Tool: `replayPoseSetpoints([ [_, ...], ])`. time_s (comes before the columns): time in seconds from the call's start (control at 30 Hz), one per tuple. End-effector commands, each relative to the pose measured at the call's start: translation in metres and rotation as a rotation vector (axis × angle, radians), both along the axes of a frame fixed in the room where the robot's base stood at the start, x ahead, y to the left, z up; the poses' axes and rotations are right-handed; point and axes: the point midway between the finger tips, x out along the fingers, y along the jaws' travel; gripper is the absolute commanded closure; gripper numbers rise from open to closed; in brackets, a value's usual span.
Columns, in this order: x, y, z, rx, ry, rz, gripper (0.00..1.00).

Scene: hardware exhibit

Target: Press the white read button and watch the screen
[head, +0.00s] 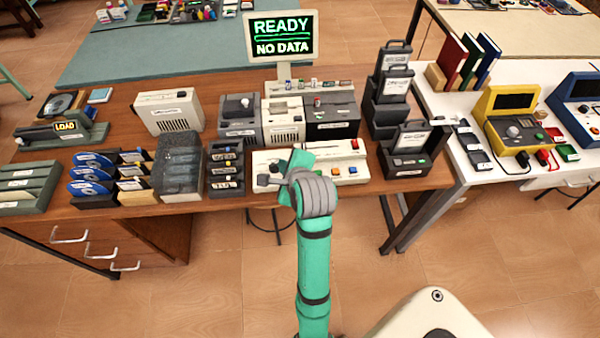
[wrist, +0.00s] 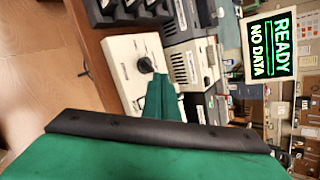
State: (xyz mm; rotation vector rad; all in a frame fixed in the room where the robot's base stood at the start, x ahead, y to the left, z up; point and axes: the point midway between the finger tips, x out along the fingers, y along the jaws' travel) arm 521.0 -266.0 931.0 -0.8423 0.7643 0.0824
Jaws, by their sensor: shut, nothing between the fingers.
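The screen (head: 281,37) stands at the back of the brown table and reads READY and NO DATA in green. It also shows, turned on its side, in the wrist view (wrist: 271,46). A white control panel (head: 332,155) lies at the table's front edge, with red, orange and blue buttons at its right. My gripper (head: 299,158) is over the panel's middle, shut and empty, and hides part of it. In the wrist view the green fingers (wrist: 161,95) are together near a dark knob (wrist: 146,65) on the panel. I cannot make out the white read button.
Grey and white machine modules (head: 283,119) stand behind the panel. A dark slotted rack (head: 226,166) is close at left, and dark holders (head: 406,150) are at right. A white table (head: 480,178) with a yellow device (head: 509,120) adjoins at right.

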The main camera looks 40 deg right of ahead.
Motion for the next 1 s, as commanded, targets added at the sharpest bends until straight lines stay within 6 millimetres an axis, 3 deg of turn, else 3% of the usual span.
replayPoseSetpoints([
  [0.1, -0.005, -0.027, 0.026, 0.079, 0.007, -0.091, 1.00],
  [0.33, -0.014, -0.047, 0.047, 0.162, 0.022, -0.184, 1.00],
  [0.77, -0.015, -0.048, 0.047, 0.171, 0.024, -0.193, 1.00],
  [1.0, -0.015, -0.048, 0.028, 0.173, 0.027, -0.192, 1.00],
])
